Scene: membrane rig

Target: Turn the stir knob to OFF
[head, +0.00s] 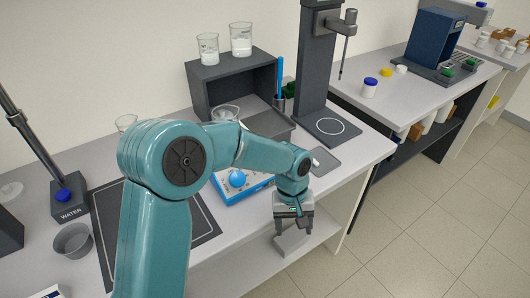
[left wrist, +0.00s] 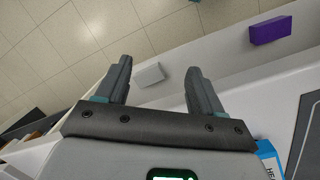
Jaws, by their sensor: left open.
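A blue stirrer unit (head: 262,187) with a pale front panel sits near the front edge of the bench, partly hidden behind my left arm. A round blue knob (head: 237,178) shows on its front panel; its setting is too small to read. In the left wrist view only a corner of the blue unit (left wrist: 268,158) shows at the lower right, beside a panel with cut-off lettering. My left gripper (head: 294,224) is open and empty, pointing down past the bench's front edge, to the right of the unit. Its two fingers (left wrist: 159,68) are spread apart. My right gripper is not in view.
A dark shelf box (head: 232,65) with beakers on top stands behind. A dark stand (head: 318,70) is at the back right. A grey cup (head: 73,241) and a WATER dispenser (head: 69,198) are at left. A purple block (left wrist: 270,30) lies on a lower surface.

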